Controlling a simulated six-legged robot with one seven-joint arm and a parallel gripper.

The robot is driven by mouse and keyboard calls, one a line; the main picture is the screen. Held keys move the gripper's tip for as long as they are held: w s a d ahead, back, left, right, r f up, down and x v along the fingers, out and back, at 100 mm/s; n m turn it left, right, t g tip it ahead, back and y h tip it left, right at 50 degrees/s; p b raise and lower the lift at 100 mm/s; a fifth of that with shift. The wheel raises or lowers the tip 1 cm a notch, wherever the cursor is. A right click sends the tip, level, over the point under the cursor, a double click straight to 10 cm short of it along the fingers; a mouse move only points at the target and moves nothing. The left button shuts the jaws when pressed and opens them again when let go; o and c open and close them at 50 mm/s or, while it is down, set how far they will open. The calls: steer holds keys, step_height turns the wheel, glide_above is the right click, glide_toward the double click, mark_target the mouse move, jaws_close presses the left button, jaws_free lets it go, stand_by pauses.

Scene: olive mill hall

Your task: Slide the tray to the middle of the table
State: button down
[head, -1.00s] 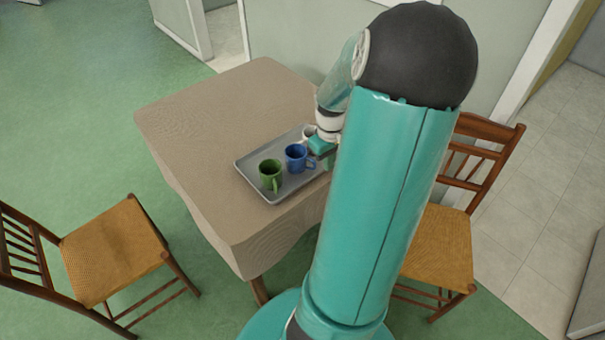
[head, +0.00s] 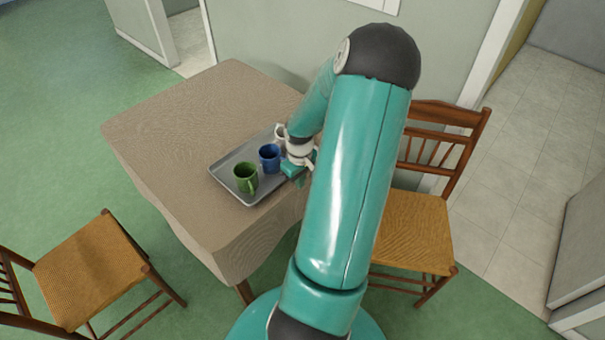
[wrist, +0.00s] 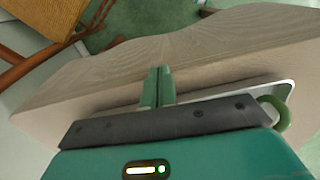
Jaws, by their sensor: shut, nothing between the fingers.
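The grey tray (head: 234,159) lies on the cloth-covered table (head: 170,125), close to the table's edge on my side. A green mug (head: 245,178), a blue mug (head: 269,158) and a white mug (head: 280,131) stand upright on it in a row. My gripper (head: 298,182) is at the tray's near right side, beside the blue mug; my arm partly hides it. In the wrist view, the shut, empty fingers (wrist: 157,84) show against the tablecloth, beside the tray's pale rim (wrist: 287,90). I cannot tell whether they touch the tray.
A chair (head: 410,230) stands right of the table, partly behind my arm. Another chair (head: 88,272) stands at the lower left. The table's left and far parts are bare. A wall (head: 265,45) rises behind the table.

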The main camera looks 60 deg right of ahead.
mark_target(243, 141)
steer(key=shift+w+d, duration=0.2)
steer(key=shift+w, duration=0.55)
steer(key=shift+w+d, duration=0.15)
steer(key=shift+w, duration=0.55)
steer(key=w+d, duration=0.2)
steer(key=w, duration=0.6)
steer(key=w+d, duration=0.3)
steer(key=w, duration=0.6)
steer(key=w+d, duration=0.2)
steer(key=w, duration=0.6)
steer(key=shift+w+d, duration=0.15)
steer(key=shift+w, duration=0.25)
